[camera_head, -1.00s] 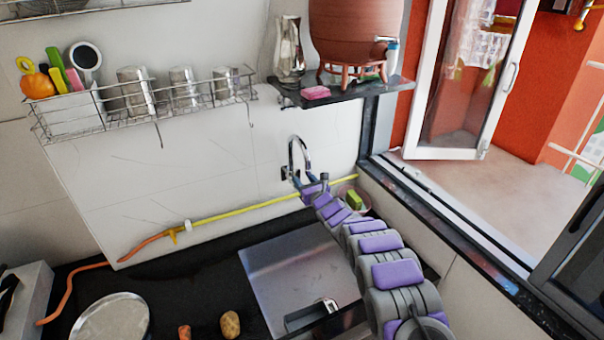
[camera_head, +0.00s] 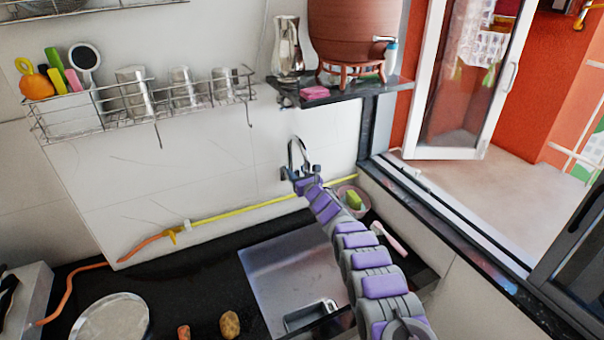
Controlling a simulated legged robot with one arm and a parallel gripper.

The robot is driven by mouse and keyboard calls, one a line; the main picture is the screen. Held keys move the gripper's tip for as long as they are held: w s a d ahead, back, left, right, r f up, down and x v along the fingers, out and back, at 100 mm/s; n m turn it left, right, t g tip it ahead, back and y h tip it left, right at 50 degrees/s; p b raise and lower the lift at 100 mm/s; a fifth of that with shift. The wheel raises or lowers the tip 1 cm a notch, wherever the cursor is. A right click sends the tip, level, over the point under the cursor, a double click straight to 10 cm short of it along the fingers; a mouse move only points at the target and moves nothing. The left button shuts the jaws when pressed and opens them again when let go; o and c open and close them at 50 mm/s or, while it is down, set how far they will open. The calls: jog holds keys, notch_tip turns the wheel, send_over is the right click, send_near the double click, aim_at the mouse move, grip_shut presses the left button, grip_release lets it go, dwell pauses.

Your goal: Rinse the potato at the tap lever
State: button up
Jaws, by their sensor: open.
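The potato (camera_head: 229,323) is brown and lies on the black counter at the bottom, left of the sink. My purple and grey arm reaches across the sink from the lower right.
The metal sink (camera_head: 282,268) has a small metal tray (camera_head: 308,315) at its front. A carrot-like piece (camera_head: 184,332) and a round metal plate (camera_head: 110,322) lie left of it. A yellow hose (camera_head: 240,210) runs along the wall. A bowl (camera_head: 345,191) with a green sponge and a pink-handled brush (camera_head: 388,238) lie right.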

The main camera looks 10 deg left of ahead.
jog(key=shift+c, duration=0.2)
grip_shut()
dwell(0.3)
